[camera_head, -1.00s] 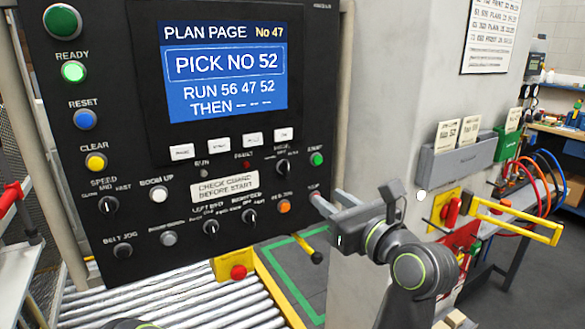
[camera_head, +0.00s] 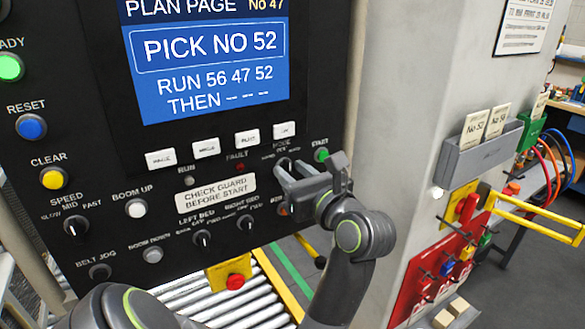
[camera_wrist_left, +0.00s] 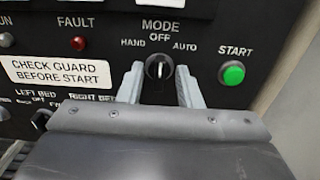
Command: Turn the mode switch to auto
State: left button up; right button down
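The mode switch (camera_wrist_left: 158,68) is a round black knob with a light pointer line on the panel. Its pointer stands upright at OFF, between the labels HAND on the left and AUTO on the right. My left gripper (camera_head: 281,174) is at the panel in the head view, partly covering the switch there. In the left wrist view its two fingers stand one on each side of the knob, open, with a gap showing beside it. I cannot tell how deep the fingertips reach. My right gripper is not in view.
A green start button (camera_wrist_left: 232,73) is right of the switch, close to the right finger. The CHECK GUARD plate (camera_head: 214,191) and bed switches (camera_head: 203,239) lie left and below. The display (camera_head: 207,60) is above. A grey card holder (camera_head: 478,150) hangs on the wall at right.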

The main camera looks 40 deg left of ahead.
pick_arm(q)
jog(key=shift+s+d, duration=0.1)
jog(key=shift+c, duration=0.4)
grip_shut()
